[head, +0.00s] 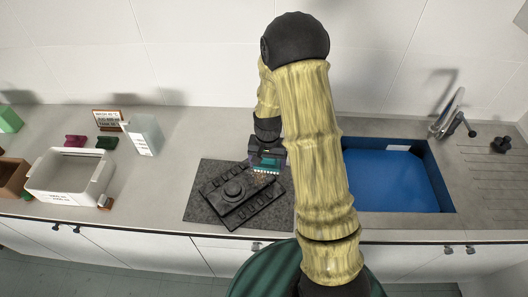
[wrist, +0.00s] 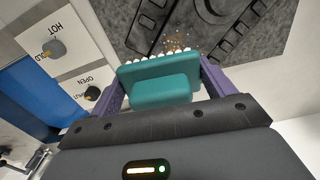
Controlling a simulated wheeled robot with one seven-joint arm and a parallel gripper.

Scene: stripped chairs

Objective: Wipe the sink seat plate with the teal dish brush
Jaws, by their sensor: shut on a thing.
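My gripper (head: 267,156) is shut on the teal dish brush (head: 266,170), seen over the far right part of the dark seat plate (head: 233,189). In the wrist view my gripper's purple fingers (wrist: 160,88) hold the teal brush block (wrist: 160,92) from both sides. Its pale bristles point at the plate (wrist: 150,18). Brown specks lie on the plate just past the bristles. Whether the bristles touch the plate, I cannot tell. The plate has a round raised middle and slotted bars, and lies tilted on a speckled grey mat (head: 205,178).
A blue sink basin (head: 385,180) with a tap (head: 455,125) is at the right. Counter between bin and mat is clear.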

